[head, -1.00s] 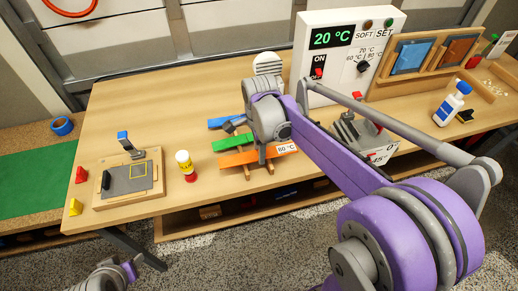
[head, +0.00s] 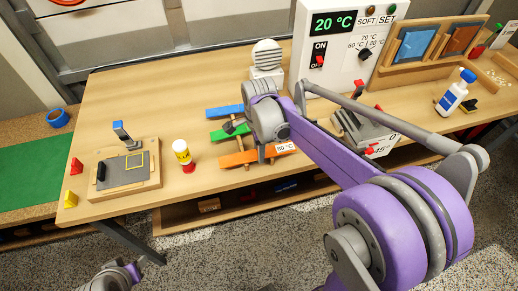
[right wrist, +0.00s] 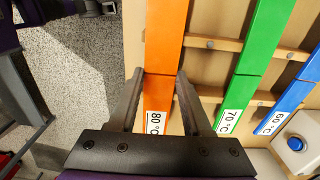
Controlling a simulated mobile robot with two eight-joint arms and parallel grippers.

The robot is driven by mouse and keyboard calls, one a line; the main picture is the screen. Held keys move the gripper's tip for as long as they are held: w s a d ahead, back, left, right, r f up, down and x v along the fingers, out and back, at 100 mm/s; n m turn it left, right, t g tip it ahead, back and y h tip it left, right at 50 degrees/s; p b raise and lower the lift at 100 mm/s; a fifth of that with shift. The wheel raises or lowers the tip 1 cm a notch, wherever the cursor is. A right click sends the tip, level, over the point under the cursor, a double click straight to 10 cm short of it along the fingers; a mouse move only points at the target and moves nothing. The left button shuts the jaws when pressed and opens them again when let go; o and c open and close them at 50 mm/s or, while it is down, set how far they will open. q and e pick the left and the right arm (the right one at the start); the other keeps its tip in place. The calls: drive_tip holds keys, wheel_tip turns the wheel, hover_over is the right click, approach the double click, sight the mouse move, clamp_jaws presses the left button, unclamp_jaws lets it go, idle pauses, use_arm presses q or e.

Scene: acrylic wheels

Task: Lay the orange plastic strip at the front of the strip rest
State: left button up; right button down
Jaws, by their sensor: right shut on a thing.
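The orange plastic strip (head: 238,159), with a white 80 °C label (right wrist: 155,122), is in my right gripper (head: 262,154). In the right wrist view the gripper's fingers (right wrist: 158,95) stand on both sides of the strip near its label. The strip is over the front part of the wooden strip rest (right wrist: 199,43), roughly parallel to the other strips; I cannot tell whether it touches the rest. A green strip (head: 228,134) lies behind it and a blue strip (head: 224,111) farther back.
A grey clamp-like device marked 45° (head: 360,128) is to the right. The white temperature controller (head: 345,60) stands behind. Bare bench lies at the back left.

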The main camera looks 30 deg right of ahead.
use_arm(q)
drive_tip(key=shift+s+f, duration=0.1)
drive_tip(key=shift+f, duration=0.1)
use_arm(e)
drive_tip(key=shift+f, duration=0.25)
drive_tip(key=shift+c, duration=1.3)
unclamp_jaws()
drive_tip(key=shift+r, duration=0.15)
use_arm(q)
drive_tip(key=w+r+p, duration=0.3)
drive_tip(key=r, duration=0.3)
drive_tip(key=shift+t+p, duration=0.3)
drive_tip(key=shift+p, duration=0.05)
use_arm(e)
wheel_tip(320, 180, up, 18)
drive_tip(key=shift+f, duration=0.25)
drive_tip(key=shift+s, duration=0.1)
